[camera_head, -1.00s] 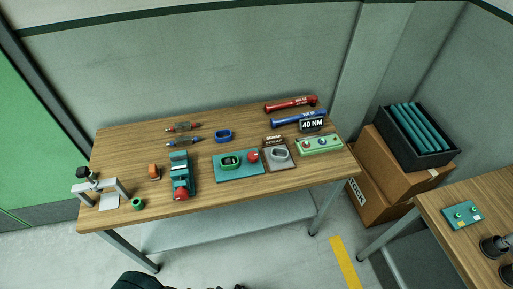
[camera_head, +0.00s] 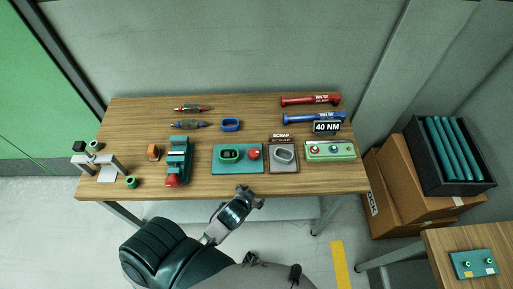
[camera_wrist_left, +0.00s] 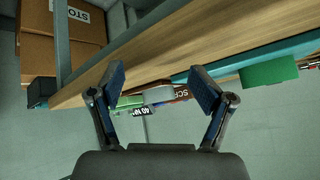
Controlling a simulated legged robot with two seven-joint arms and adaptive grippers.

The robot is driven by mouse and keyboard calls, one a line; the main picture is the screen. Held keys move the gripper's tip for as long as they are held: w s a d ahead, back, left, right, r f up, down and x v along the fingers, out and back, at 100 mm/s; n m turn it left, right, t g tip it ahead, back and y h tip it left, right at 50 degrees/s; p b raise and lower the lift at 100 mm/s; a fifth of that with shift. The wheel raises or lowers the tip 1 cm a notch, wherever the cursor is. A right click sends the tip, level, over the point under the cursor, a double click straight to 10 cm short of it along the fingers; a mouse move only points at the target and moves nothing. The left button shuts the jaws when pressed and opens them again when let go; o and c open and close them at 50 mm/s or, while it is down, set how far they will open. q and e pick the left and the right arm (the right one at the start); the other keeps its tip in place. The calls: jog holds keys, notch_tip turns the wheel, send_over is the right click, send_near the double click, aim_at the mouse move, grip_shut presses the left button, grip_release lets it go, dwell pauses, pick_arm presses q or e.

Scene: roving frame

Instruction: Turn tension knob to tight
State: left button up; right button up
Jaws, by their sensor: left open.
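No label marks a tension knob. Red knobs show in the head view: one (camera_head: 172,181) at the front end of a teal clamp-like device (camera_head: 179,150), and one (camera_head: 254,154) on the right of a teal plate (camera_head: 223,168). A dark green oval part (camera_head: 229,154) sits on that plate. My left gripper (camera_head: 256,195) is open and empty, just off the table's front edge below the teal plate. In the left wrist view its fingers (camera_wrist_left: 158,78) stand wide apart with nothing between them. My right gripper is not in view.
The wooden table (camera_head: 122,120) also holds a grey scrap plate (camera_head: 283,165), a green button box (camera_head: 330,151), red (camera_head: 310,100) and blue (camera_head: 305,119) torque wrenches, and a small press (camera_head: 95,162). Boxes (camera_head: 400,195) stand on the right. The table's front left is partly clear.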

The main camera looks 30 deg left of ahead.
pick_arm(q)
jog(key=w+d+r+m+t+h, duration=0.25)
jog(key=w+r+t, duration=0.35)
jog(key=w+r, duration=0.3)
jog(key=w+d+r+m+t+h, duration=0.1)
jog(key=w+d+r+m+t, duration=0.4)
jog(key=r, duration=0.7)
jog(key=d+r+m+g+h, duration=0.7)
jog(key=d+r+m+h, duration=0.3)
jog(key=m+h, duration=0.75)
jog(key=m+g+y, duration=1)
jog(key=g+y, duration=0.2)
jog(key=y, duration=0.8)
send_over(254, 151)
notch_tip(254, 151, down, 10)
notch_tip(254, 151, down, 17)
jog(key=shift+r+p, duration=0.1)
jog(key=shift+p, duration=0.55)
jog(key=shift+f, duration=0.45)
jog(key=c, duration=1.2)
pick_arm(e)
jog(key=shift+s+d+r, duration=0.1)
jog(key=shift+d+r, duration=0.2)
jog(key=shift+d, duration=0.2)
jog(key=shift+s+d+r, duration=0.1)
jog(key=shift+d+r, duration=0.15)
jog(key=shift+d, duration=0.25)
